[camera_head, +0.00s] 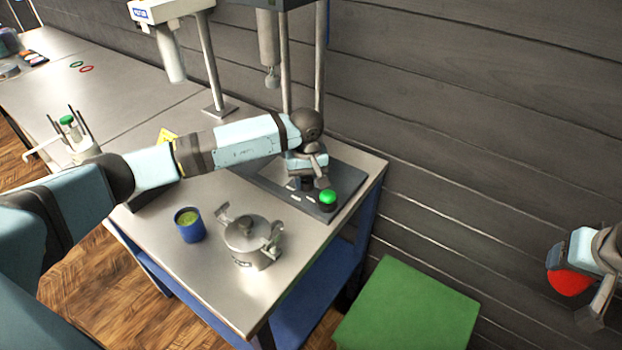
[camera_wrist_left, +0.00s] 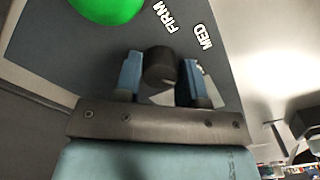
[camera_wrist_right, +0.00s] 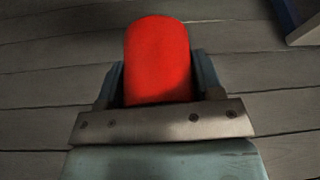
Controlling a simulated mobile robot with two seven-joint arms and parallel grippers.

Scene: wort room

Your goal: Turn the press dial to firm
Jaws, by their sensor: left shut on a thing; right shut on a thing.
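My left gripper (camera_head: 308,180) reaches down over the dark base plate (camera_head: 345,183) of the press. In the left wrist view its two blue fingers stand on either side of the dark round dial (camera_wrist_left: 160,66) and are shut on it. The white labels FIRM (camera_wrist_left: 166,17) and MED (camera_wrist_left: 202,37) show on the plate beyond the dial. Which label the dial points at cannot be told. A green button (camera_head: 328,197) sits beside the dial. My right gripper (camera_head: 580,285) is shut on a red rounded object (camera_wrist_right: 157,60), away from the table, in front of the wall.
A lidded metal pot (camera_head: 246,245) and a blue cup (camera_head: 189,229) with green contents stand on the steel table near my left arm. The press column (camera_head: 268,45) rises behind the gripper. A green block-like surface (camera_head: 408,312) stands below, right of the table.

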